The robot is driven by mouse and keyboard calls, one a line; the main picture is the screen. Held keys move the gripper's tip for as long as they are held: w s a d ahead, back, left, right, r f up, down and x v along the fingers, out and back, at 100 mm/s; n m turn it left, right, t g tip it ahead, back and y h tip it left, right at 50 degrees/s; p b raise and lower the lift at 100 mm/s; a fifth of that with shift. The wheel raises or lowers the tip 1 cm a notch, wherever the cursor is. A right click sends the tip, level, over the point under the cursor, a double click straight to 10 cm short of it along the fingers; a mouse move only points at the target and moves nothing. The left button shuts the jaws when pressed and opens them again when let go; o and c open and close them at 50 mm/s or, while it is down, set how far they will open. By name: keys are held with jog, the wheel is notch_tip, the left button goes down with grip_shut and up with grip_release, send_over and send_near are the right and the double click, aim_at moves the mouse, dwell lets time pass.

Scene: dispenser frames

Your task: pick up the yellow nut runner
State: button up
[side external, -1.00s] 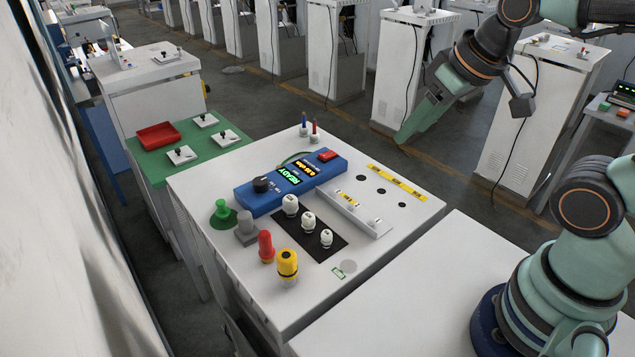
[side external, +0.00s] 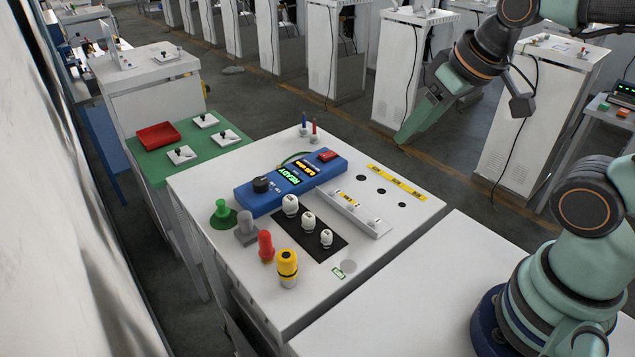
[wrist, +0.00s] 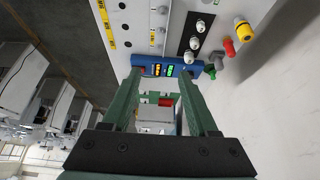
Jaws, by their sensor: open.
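The yellow nut runner (side external: 287,264) stands upright near the front edge of the white bench, with a dark ring on its top and a pale base. It also shows in the wrist view (wrist: 244,30) at the upper right. My gripper (side external: 402,139) is in the air beyond the back right of the bench, well apart from the nut runner. In the wrist view my gripper (wrist: 160,80) is open, its two green fingers spread with nothing between them.
Beside the nut runner stand a red tool (side external: 265,246), a grey one (side external: 246,231) and a green one (side external: 222,212). White bits stand on a black mat (side external: 332,250). A blue READY controller (side external: 250,197) and a white rail (side external: 372,228) lie behind. The bench's right front is mostly clear.

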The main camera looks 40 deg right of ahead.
dwell(0.4)
jog(key=o, duration=0.3)
